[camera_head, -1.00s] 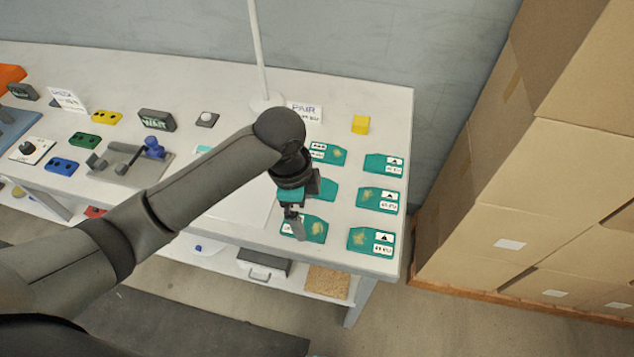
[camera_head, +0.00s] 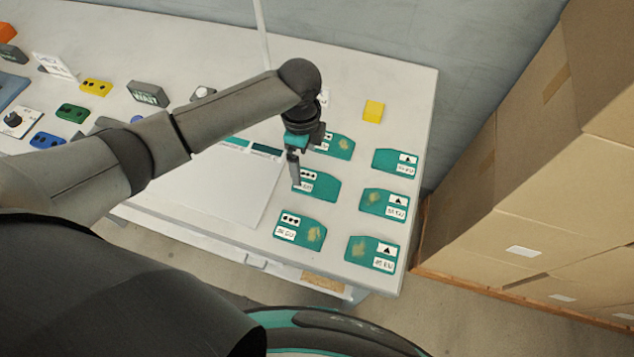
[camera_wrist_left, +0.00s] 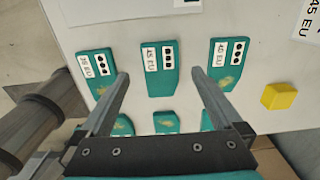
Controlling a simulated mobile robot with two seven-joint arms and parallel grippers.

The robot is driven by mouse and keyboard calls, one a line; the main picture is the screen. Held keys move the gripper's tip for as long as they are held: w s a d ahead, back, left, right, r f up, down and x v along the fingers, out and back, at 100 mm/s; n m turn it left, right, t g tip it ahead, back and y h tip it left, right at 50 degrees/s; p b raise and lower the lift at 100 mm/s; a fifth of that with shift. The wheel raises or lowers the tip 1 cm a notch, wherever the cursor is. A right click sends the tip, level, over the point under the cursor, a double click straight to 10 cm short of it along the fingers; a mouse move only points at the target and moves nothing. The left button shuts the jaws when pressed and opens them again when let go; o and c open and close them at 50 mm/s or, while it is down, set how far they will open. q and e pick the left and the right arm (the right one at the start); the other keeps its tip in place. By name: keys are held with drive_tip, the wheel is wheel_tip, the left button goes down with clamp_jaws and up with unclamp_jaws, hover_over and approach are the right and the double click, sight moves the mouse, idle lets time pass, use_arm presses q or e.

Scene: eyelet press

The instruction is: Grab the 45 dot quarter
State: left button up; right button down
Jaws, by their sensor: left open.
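The 45 dot quarter is a flat teal piece (camera_wrist_left: 160,88) with a dotted label reading 45 EU. It lies in the middle of the dotted row; in the head view it (camera_head: 322,187) is partly covered by my finger. My left gripper (camera_wrist_left: 160,75) is open and empty over it, with the piece showing between the two fingers in the left wrist view. I cannot tell how high the fingertips are. Other dotted quarters lie on either side, a 40 EU one (camera_wrist_left: 226,62) and a nearer one (camera_head: 299,230). My right gripper is not in view.
A column of triangle-marked teal quarters (camera_head: 384,203) lies to the right. A yellow block (camera_head: 373,111) stands behind. A white sheet (camera_head: 215,190) lies left of the quarters. Cardboard boxes (camera_head: 560,190) stand beyond the table's right edge.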

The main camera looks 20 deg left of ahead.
sight(306, 180)
use_arm(q)
drive_tip(key=shift+f, duration=1.65)
wheel_tip(306, 180, down, 4)
drive_tip(key=shift+f+b, duration=0.15)
drive_tip(key=shift+b, duration=0.35)
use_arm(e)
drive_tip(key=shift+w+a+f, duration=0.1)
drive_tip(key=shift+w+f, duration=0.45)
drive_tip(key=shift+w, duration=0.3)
use_arm(q)
drive_tip(key=c, duration=1.2)
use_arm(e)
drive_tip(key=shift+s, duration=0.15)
